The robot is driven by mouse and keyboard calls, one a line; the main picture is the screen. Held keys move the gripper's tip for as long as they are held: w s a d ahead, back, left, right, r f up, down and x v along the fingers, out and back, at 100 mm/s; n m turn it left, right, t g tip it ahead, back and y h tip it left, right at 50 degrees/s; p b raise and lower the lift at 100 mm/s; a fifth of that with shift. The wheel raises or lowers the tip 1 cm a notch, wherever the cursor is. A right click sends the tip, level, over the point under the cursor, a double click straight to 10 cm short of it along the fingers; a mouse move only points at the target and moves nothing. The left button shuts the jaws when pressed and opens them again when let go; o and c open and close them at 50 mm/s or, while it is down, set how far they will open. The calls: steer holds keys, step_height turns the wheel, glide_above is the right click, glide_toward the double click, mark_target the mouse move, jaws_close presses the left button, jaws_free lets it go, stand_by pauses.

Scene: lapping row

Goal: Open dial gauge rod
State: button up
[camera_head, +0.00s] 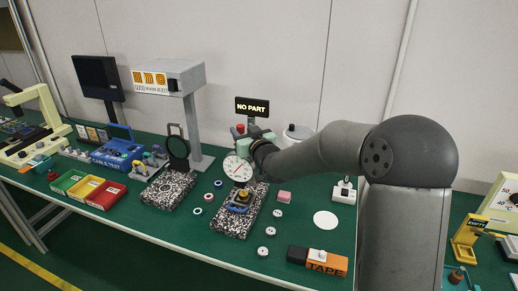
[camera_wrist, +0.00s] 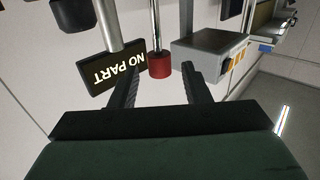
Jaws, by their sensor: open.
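The dial gauge (camera_head: 237,168) shows its round white face in the head view, above a speckled granite plate (camera_head: 228,222). A small blue and yellow piece (camera_head: 241,198) sits below the dial on that plate. My gripper (camera_head: 246,141) is just above and behind the dial, partly overlapped with it in the picture. In the wrist view my gripper (camera_wrist: 160,70) is open, its two dark fingers apart with nothing held. A red cylinder on a thin rod (camera_wrist: 159,65) appears between the fingertips; its distance is unclear.
The NO PART sign (camera_head: 252,107) stands behind my gripper and shows close to the left finger in the wrist view (camera_wrist: 112,72). A grey display head (camera_head: 168,77) stands left. A second granite plate (camera_head: 168,188), small rings and an orange tape box (camera_head: 326,264) occupy the green bench.

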steer(key=b+v, duration=0.1)
steer(key=v, duration=1.3)
steer(key=shift+s+b, duration=0.25)
steer(key=shift+b, duration=0.1)
steer(key=s+d+f+m+g+h+p, duration=0.1)
steer(key=s+d+f+m+g+h, duration=0.1)
steer(key=s+d+f+g+h, duration=0.3)
steer(key=s+d+f+m+g+h, duration=0.1)
steer(key=s+d+f+g+h, duration=0.15)
steer(key=s+f, duration=0.35)
steer(key=s+f+m+g, duration=0.1)
steer(key=s+g, duration=0.7)
steer(key=s, duration=1.1)
steer(key=shift+s+f+g+y+p, duration=0.35)
steer(key=shift+s+f+y+p, duration=0.1)
steer(key=shift+f, duration=0.25)
steer(key=shift+o, duration=0.4)
steer(key=shift+w, duration=0.1)
